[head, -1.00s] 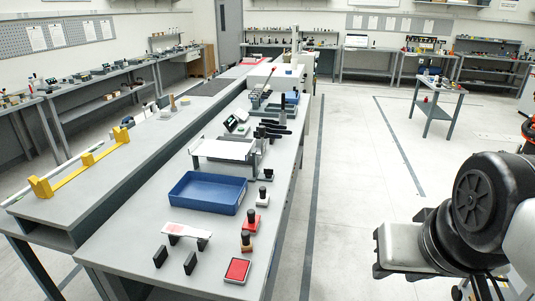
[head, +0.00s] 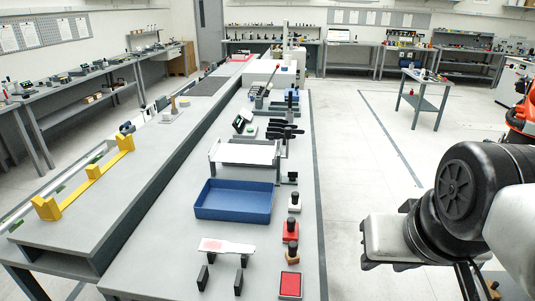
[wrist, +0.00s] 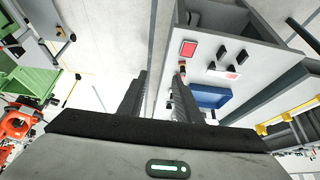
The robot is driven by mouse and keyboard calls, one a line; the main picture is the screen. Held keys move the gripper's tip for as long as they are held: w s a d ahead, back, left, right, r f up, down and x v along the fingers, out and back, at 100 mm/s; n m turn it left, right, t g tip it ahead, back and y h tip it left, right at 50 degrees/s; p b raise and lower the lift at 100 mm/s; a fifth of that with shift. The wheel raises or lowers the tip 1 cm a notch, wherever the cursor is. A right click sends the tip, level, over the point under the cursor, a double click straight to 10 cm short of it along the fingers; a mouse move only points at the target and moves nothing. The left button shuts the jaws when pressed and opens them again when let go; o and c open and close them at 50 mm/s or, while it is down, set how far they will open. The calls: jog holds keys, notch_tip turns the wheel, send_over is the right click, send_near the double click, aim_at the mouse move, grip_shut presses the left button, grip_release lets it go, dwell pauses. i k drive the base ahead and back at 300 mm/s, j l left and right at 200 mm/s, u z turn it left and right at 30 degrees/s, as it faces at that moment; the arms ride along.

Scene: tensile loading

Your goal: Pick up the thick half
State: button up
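No thing is clearly recognisable as the thick half. A pale flat piece with a red patch (head: 228,246) lies near the front of the bench, on or just behind two small black upright blocks (head: 203,278). It also shows small in the wrist view (wrist: 229,74). I cannot tell whether it is one piece or two. My gripper (wrist: 159,78) is open and empty, its two dark fingers apart. It is off to the right of the bench, over the floor, well away from the pale piece.
A blue tray (head: 234,201) stands behind the pale piece. A red pad (head: 290,285) and several stamp-like handles (head: 290,229) line the bench's right edge. A white plate on a stand (head: 244,153) is farther back. A yellow bracket (head: 92,172) sits on the left bench.

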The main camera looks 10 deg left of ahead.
aim_at(208, 245)
jog(key=j, duration=0.9)
jog(key=i+j, duration=0.15)
jog(key=j, duration=0.7)
